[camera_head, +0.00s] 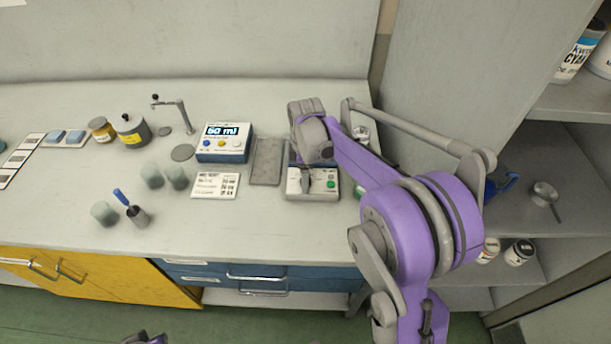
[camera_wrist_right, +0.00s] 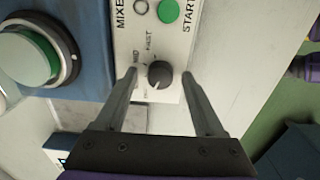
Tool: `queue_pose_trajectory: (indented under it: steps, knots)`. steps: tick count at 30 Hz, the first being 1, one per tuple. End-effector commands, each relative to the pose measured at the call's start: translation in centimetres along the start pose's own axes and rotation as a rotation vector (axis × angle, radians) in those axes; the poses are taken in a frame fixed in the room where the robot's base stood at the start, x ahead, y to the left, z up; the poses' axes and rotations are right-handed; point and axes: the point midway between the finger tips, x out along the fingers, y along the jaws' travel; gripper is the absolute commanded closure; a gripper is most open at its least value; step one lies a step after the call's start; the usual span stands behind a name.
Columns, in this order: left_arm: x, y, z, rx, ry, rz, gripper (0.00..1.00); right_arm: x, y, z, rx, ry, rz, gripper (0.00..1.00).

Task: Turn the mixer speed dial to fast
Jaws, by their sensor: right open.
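The mixer (camera_head: 298,194) is a box with a white front panel near the right end of the bench. Its speed dial (camera_wrist_right: 160,75) is a small dark round knob in the right wrist view. A pale mark shows low on the knob, too small to read surely. My right gripper (camera_wrist_right: 160,78) is open, with one finger on each side of the dial and gaps visible. In the head view my right arm partly hides the mixer. My left gripper (camera_head: 144,338) barely shows at the bottom edge.
A green START button (camera_wrist_right: 168,11) is on the panel beside the dial. A blue box with a 60 ml display (camera_head: 224,142) and a grey plate (camera_head: 266,161) stand left of the mixer. Jars and cups are farther left. Shelves (camera_head: 560,100) rise at the right.

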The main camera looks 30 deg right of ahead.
Motion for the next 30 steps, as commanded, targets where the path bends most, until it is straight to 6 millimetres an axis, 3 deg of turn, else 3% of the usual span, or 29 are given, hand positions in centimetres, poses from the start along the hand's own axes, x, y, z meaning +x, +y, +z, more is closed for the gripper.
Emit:
queue_pose_trajectory:
  steps: [3,14,30]
  knots:
    - [0.00,0.00,0.00,0.000,0.000,0.000,1.00,-0.02,0.00,0.00,0.000,0.000,0.000,0.33]
    - [0.00,0.00,0.00,0.000,0.000,0.000,1.00,-0.04,0.01,0.01,0.000,0.000,0.000,0.98]
    - [0.14,0.00,0.10,0.000,-0.001,0.000,1.00,0.00,0.01,0.04,0.106,0.000,-0.001,1.00]
